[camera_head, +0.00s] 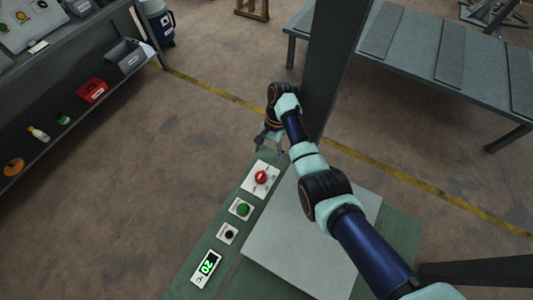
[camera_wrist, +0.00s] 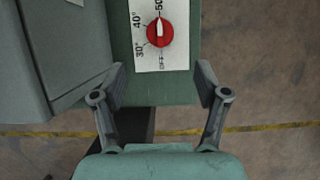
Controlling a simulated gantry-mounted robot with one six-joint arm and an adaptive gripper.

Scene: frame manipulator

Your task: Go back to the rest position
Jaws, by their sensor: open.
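My gripper (camera_head: 268,143) is at the far end of the green panel in the head view, close to the red knob (camera_head: 261,177). In the wrist view my gripper (camera_wrist: 160,82) has its two fingers spread wide, with nothing between them. The red knob (camera_wrist: 160,32) sits on a white dial plate with markings, just beyond the fingertips and apart from them. Its white pointer is directed toward the top of the picture, near the 50 mark.
A dark post (camera_head: 328,70) stands close behind my gripper. Shelving is at left, a grey table (camera_head: 425,50) at right.

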